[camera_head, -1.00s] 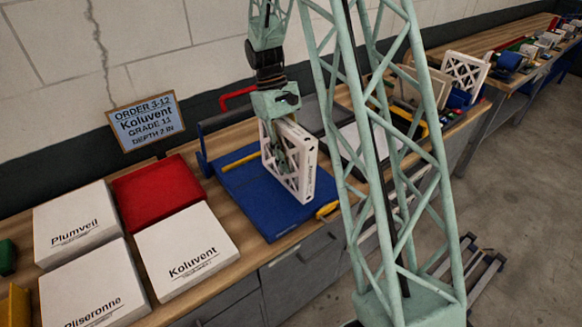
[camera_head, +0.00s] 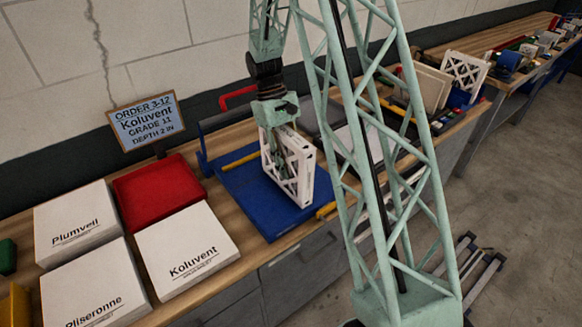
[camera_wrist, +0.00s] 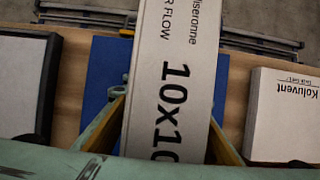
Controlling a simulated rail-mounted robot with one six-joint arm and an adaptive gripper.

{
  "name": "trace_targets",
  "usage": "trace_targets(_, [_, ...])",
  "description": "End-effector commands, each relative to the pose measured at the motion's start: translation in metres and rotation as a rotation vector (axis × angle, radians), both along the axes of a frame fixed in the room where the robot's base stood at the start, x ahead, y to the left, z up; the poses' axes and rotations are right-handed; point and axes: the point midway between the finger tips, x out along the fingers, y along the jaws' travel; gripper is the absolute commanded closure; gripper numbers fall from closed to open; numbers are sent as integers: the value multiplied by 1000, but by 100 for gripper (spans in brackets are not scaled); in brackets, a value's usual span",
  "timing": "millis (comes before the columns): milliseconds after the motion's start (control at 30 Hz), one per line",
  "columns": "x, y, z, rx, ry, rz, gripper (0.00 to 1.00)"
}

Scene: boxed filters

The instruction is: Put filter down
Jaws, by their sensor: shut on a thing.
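My gripper (camera_head: 275,135) is shut on a white-framed filter (camera_head: 298,172) with a lattice face, held upright over the blue mat (camera_head: 238,192). In the wrist view the filter's edge (camera_wrist: 172,70) fills the middle, printed "10x10" and "...iseronne". The gripper's fingers (camera_wrist: 165,130) lie on both sides of it. The blue mat (camera_wrist: 98,85) shows beneath it. The filter's lower edge is at or just above the mat; I cannot tell whether it touches. A sign (camera_head: 146,121) reads Order 3-12, Koluvent, Grade 11, Depth 2 in.
White boxes marked Plumveil (camera_head: 75,220), Pliseronne (camera_head: 95,285) and Koluvent (camera_head: 187,248) lie left of the mat, near a red box (camera_head: 157,192). Another lattice filter (camera_head: 464,72) stands farther right. My lattice column hides part of the bench.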

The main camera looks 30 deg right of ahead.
Motion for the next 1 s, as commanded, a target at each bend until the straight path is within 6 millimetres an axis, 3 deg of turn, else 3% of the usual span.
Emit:
trace_targets(433, [0,0,-4,0,0,0,86])
trace_targets(467, [0,0,-3,0,0,0,73])
trace_targets(600, [0,0,-3,0,0,0,61])
trace_targets(1000, [0,0,-1,0,0,0,61])
